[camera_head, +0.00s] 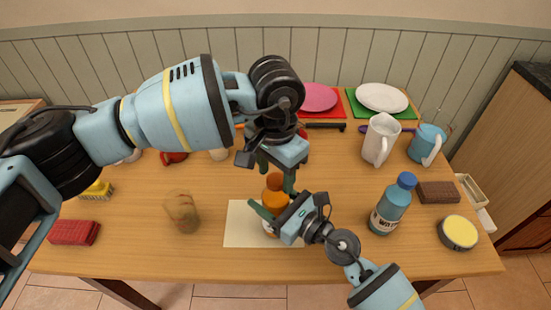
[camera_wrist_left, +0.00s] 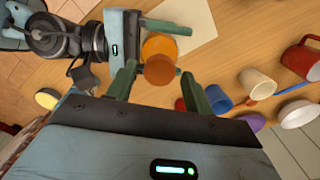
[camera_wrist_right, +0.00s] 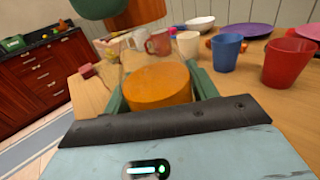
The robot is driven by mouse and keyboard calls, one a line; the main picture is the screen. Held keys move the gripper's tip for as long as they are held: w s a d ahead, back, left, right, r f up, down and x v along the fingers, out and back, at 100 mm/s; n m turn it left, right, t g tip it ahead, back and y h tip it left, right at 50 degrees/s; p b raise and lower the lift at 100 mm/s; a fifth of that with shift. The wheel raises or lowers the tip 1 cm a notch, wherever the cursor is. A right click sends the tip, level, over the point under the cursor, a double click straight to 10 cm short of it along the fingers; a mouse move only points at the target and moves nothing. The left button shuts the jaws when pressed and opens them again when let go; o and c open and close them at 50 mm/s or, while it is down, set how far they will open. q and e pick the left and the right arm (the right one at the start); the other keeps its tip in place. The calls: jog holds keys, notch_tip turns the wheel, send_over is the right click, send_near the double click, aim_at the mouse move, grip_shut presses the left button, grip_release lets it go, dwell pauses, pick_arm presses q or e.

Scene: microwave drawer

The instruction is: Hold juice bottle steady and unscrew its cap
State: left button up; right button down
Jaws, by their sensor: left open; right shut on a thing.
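The orange juice bottle (camera_head: 275,199) stands on a pale paper sheet (camera_head: 240,225) near the table's front middle, its orange cap (camera_head: 274,180) on top. My right gripper (camera_head: 272,212) is shut on the bottle's body from the front right. In the right wrist view the orange bottle (camera_wrist_right: 158,84) sits between its green fingers. My left gripper (camera_head: 280,178) points down over the bottle. In the left wrist view it (camera_wrist_left: 158,84) is open, with a finger on either side of the cap (camera_wrist_left: 160,69) and gaps showing. The bottle's lower part is mostly hidden.
A blue bottle (camera_head: 390,205), a brown sponge-like block (camera_head: 438,193) and a round yellow-topped tin (camera_head: 458,232) stand to the right. A white jug (camera_head: 380,140) and blue mug (camera_head: 427,144) are behind.

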pick_arm(q)
jog(key=shift+f, duration=0.35)
jog(key=shift+c, duration=0.3)
